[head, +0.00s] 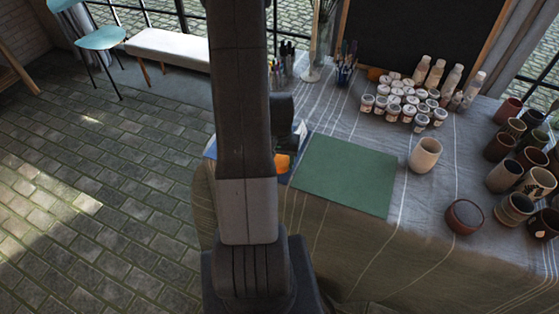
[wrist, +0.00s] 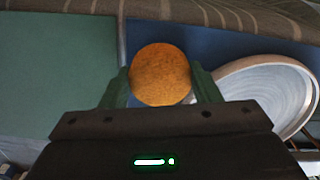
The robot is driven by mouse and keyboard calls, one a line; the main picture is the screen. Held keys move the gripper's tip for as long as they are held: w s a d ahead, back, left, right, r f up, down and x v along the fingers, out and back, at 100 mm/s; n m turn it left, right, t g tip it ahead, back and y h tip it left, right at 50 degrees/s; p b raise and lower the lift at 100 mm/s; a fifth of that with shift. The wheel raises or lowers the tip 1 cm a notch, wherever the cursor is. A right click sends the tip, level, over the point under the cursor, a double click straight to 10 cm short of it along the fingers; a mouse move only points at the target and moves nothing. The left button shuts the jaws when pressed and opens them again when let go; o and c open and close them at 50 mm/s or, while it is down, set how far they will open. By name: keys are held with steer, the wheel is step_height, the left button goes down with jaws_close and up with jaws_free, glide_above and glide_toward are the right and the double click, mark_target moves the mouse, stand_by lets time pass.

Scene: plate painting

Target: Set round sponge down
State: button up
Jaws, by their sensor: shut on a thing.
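The round sponge (wrist: 160,75) is orange-brown and sits between the fingers of my gripper (wrist: 162,88) in the wrist view. The fingers are shut on it from both sides. In the head view a small orange part of the sponge (head: 282,162) shows beside my arm, left of the green mat. My arm hides most of my gripper there. The wrist view shows a blue surface beneath the sponge; I cannot tell whether the sponge touches it.
A green mat (head: 345,174) lies on the cloth-covered table (head: 419,230). A pale round plate (wrist: 270,92) is right of my gripper in the wrist view. A beige cup (head: 425,155), a dark red bowl (head: 464,216), several paint jars (head: 409,98) and several cups (head: 503,176) stand farther right.

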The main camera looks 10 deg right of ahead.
mark_target(280, 160)
steer(key=shift+f, duration=0.4)
steer(key=shift+f, duration=0.25)
steer(key=o, duration=0.9)
steer(key=shift+r, duration=0.1)
step_height(280, 160, up, 12)
steer(key=shift+r, duration=0.15)
